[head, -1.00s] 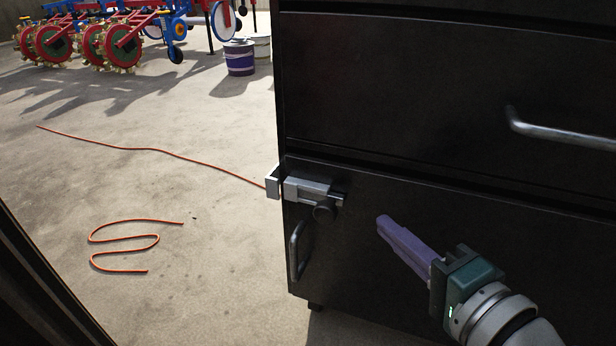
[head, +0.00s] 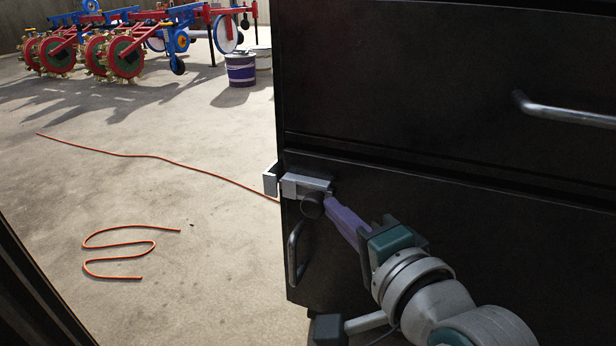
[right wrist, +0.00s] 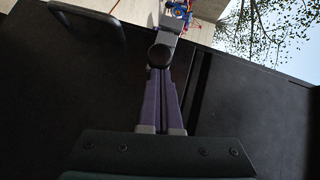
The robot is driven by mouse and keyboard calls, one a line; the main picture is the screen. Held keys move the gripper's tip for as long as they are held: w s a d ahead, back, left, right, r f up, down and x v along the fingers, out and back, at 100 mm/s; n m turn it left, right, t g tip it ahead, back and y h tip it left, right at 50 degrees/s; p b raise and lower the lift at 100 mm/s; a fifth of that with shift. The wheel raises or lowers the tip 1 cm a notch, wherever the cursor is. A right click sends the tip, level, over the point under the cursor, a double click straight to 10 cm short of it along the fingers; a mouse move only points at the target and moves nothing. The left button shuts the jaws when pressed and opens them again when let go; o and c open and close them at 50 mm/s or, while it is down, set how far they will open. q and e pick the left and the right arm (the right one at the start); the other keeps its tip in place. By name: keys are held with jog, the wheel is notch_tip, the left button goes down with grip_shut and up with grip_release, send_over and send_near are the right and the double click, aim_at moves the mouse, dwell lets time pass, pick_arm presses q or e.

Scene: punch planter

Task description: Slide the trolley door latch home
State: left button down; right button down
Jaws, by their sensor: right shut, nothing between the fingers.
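The black trolley (head: 400,240) fills the right of the head view. Its door latch has a silver body (head: 305,186) with a round dark knob (head: 312,205), near the door's left edge. A silver catch bracket (head: 270,180) sits just left of the latch. My right gripper (head: 332,205) is shut and empty, its purple fingertips right beside the knob on its right side. In the right wrist view the knob (right wrist: 161,57) is straight ahead of the closed fingertips (right wrist: 161,72); I cannot tell whether they touch. My left gripper is not in view.
A door handle (head: 296,252) hangs below the latch, and a drawer handle (head: 565,110) is at upper right. An orange cord (head: 130,240) lies on the floor. A red and blue planter machine (head: 120,45) and a purple bucket (head: 241,65) stand behind.

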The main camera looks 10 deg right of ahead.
jog(key=shift+w+a, duration=0.3)
jog(key=shift+a, duration=0.25)
jog(key=shift+s+r+p, duration=0.25)
jog(key=shift+s+p, duration=0.2)
jog(key=shift+p, duration=0.1)
jog(key=p+v, duration=0.4)
jog(key=v, duration=0.5)
jog(key=shift+p, duration=0.3)
jog(key=shift+d+f, duration=0.15)
